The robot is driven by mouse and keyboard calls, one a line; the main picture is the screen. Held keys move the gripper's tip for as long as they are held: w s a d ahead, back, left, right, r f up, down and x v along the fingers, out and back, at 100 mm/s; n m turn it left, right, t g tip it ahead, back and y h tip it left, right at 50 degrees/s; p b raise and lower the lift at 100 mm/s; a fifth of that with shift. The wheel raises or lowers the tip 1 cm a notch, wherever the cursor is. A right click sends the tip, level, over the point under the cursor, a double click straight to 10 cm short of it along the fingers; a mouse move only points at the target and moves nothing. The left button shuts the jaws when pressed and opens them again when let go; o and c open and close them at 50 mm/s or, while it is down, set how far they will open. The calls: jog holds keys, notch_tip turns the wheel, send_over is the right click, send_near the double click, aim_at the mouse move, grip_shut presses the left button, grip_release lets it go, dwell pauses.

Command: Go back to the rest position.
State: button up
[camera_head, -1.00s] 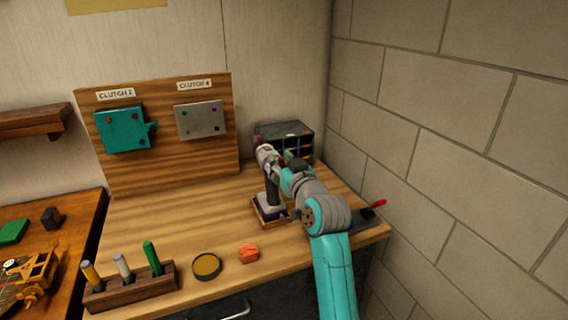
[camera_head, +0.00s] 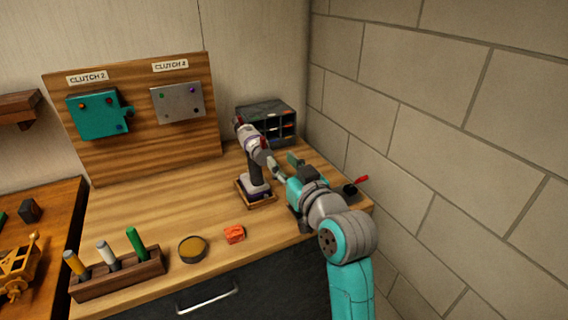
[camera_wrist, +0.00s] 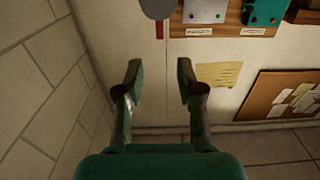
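My gripper (camera_head: 284,168) is over the right part of the wooden workbench (camera_head: 165,205), just right of the drill (camera_head: 254,165). In the wrist view my gripper (camera_wrist: 158,75) has its two fingers well apart with nothing between them. The drill stands upright in a small wooden tray (camera_head: 262,203). In the head view the fingers overlap or come close to the drill, and I cannot tell whether they touch it. A grey rounded thing with a red part (camera_wrist: 158,12) shows at the top of the wrist view, beyond the fingers.
A dark organizer (camera_head: 266,118) stands behind the drill. A block wall (camera_head: 420,120) bounds the right side. A red-handled tool (camera_head: 357,184) lies at the right edge.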

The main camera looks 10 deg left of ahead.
jog(key=s+d+f+m+h, duration=0.1)
jog(key=s+d+f+h, duration=0.1)
jog(key=s+d+f, duration=0.35)
jog(key=s+d+f+m+h, duration=0.1)
jog(key=s+d+f+m, duration=0.15)
jog(key=f, duration=0.65)
jog(key=s+d+f+h, duration=0.2)
jog(key=s+d+f, duration=0.25)
jog(key=f, duration=0.25)
jog(key=s+d+f+m+h, duration=0.1)
jog(key=s+d+f, duration=0.3)
jog(key=s, duration=0.3)
jog(key=s+d+f+m+h, duration=0.1)
jog(key=s+d+f, duration=0.3)
jog(key=s, duration=0.4)
jog(key=s+d+r+h, duration=0.1)
jog(key=s+d, duration=0.1)
jog(key=s, duration=1)
jog(key=s+d+r+m+h, duration=0.1)
jog(key=s+d+h, duration=0.1)
jog(key=s, duration=1)
jog(key=shift+d+r, duration=0.3)
jog(key=shift+d, duration=0.3)
